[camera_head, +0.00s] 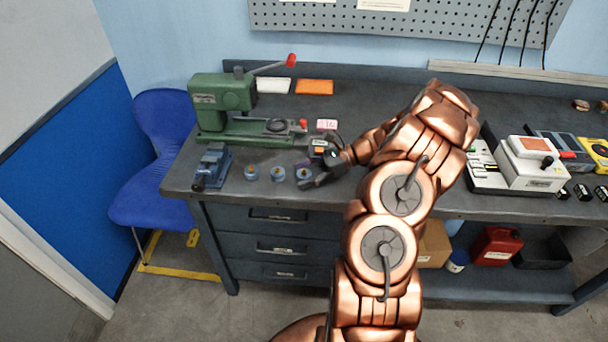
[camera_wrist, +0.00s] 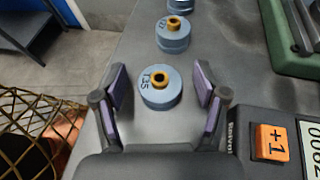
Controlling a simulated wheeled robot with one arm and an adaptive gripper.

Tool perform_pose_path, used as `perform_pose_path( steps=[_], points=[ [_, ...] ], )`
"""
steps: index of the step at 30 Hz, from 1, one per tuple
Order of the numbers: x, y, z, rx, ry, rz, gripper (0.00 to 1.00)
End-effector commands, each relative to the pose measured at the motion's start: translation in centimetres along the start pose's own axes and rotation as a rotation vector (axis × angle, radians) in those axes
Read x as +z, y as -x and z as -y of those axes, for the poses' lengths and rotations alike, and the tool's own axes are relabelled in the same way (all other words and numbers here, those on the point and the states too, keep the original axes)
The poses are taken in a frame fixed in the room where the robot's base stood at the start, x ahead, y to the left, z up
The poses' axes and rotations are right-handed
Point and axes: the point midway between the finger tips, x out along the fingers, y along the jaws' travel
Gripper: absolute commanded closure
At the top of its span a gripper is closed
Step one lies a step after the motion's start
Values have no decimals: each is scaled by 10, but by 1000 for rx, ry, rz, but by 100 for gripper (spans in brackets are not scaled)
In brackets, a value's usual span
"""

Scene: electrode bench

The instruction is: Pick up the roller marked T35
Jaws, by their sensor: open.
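Three short blue rollers with brass-coloured hubs stand in a row on the bench. In the head view this roller (camera_head: 304,175) is at the right of the row. The middle roller (camera_head: 278,174) also shows in the wrist view (camera_wrist: 173,42); its mark is unclear. The left roller (camera_head: 251,173) is cut off at the top of the wrist view (camera_wrist: 180,6). My gripper (camera_wrist: 160,82) is open and empty.
A counter with an orange +1 button (camera_wrist: 272,142) sits close to my right finger. A green press (camera_head: 225,108) stands behind the rollers, and a small blue vise (camera_head: 211,167) is at their left. The bench's front edge runs close to the row.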

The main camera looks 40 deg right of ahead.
Motion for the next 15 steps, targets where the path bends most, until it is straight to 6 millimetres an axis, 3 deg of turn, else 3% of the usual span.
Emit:
perform_pose_path(
  steps=[2,15],
  points=[
    [0,0,0,0,0,0,29],
    [0,0,0,0,0,0,75]
  ],
)
